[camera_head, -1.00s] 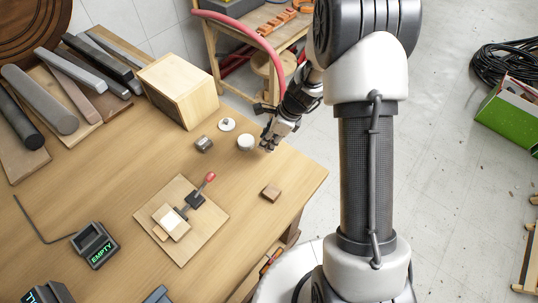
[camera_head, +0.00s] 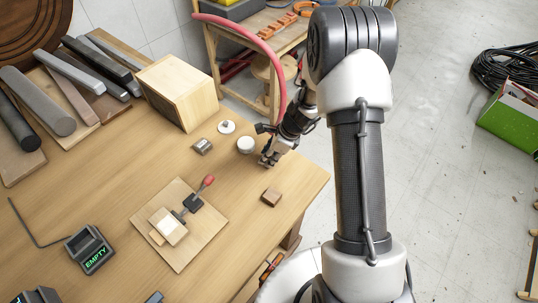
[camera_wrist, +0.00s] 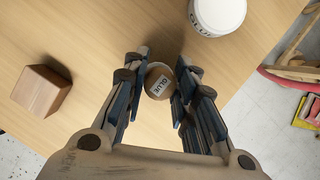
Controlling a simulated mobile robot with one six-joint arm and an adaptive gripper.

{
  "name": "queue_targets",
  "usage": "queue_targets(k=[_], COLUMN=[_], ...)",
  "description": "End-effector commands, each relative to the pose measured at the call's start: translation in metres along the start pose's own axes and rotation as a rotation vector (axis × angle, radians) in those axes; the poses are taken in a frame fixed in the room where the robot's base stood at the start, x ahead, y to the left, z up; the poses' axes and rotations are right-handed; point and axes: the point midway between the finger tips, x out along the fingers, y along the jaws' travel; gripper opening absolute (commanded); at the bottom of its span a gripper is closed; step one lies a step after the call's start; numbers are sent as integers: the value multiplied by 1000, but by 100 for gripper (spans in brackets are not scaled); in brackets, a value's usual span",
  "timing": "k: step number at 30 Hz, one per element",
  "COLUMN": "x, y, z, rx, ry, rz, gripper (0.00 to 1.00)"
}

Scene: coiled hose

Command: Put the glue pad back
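A small round wooden piece marked GLUE, which looks like the glue pad (camera_wrist: 160,84), lies between my gripper's fingers in the wrist view. My gripper (camera_wrist: 161,60) has its fingers apart on either side of the pad, and I see no clear grip on it. In the head view my gripper (camera_head: 268,161) is low over the table near its right edge, and it hides the pad. A white round tin marked GLUE (camera_wrist: 217,14) stands just beyond the fingers; it also shows in the head view (camera_head: 246,145).
A wooden block (camera_head: 271,197) lies near the gripper. A white lid-like disc (camera_head: 227,127), a small grey metal piece (camera_head: 203,146) and a wooden box (camera_head: 180,88) are behind. A clamp on a board (camera_head: 180,222) stands nearer. A red hose (camera_head: 262,45) arcs behind the arm.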

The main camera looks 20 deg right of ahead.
Motion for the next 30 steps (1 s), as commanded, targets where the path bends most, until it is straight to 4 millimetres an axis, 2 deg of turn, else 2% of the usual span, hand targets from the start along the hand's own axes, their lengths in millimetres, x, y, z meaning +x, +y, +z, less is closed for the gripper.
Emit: queue_targets(k=[9,20,23,30], x=[0,-3,-15,-67], y=[0,0,-1,-1], z=[0,1,2,2], rx=[0,0,-1,1], ry=[1,0,-1,-1], rz=[0,0,-2,-4], gripper=[46,46,46,46])
